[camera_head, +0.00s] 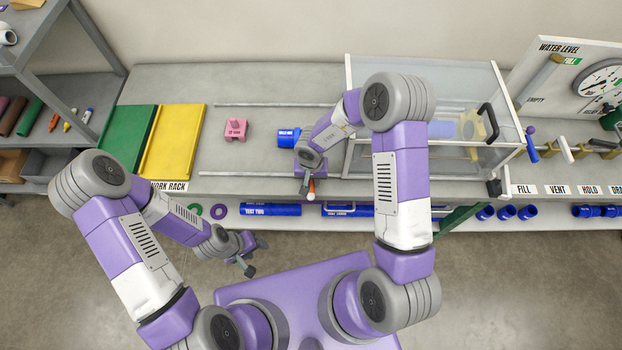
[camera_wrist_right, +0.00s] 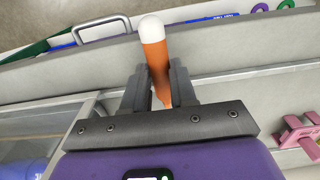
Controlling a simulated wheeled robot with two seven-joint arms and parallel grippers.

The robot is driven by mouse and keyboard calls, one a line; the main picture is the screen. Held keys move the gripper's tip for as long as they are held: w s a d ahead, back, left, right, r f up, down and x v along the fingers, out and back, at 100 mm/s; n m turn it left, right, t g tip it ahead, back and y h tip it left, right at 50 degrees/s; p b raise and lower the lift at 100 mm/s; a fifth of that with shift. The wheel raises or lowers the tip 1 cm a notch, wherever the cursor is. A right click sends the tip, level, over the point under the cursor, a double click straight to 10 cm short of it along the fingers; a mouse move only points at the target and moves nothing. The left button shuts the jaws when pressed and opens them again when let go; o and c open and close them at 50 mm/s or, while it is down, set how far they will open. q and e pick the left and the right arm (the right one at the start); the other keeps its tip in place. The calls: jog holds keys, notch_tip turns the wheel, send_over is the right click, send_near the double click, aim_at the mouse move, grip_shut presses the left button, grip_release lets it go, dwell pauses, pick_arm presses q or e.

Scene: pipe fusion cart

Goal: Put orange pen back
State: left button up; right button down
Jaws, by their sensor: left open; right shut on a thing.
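The orange pen (camera_wrist_right: 155,55), with a white end, is held between the fingers of my right gripper (camera_wrist_right: 158,85) in the right wrist view. Its white end points away from the gripper. In the head view, the pen (camera_head: 311,187) shows as a small orange tip below my right gripper (camera_head: 308,178), over the front edge of the bench. My left gripper (camera_head: 251,256) is open and empty, in front of the bench and low in the picture.
Green (camera_head: 128,140) and yellow (camera_head: 175,143) panels, a pink block (camera_head: 235,129) and a blue pipe piece (camera_head: 289,138) are on the bench. A clear-walled tank (camera_head: 470,95) stands right of my right gripper.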

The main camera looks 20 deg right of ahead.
jog(key=shift+f, duration=0.25)
jog(key=shift+f, duration=0.3)
jog(key=c, duration=0.9)
grip_release()
jog(key=shift+r, duration=0.1)
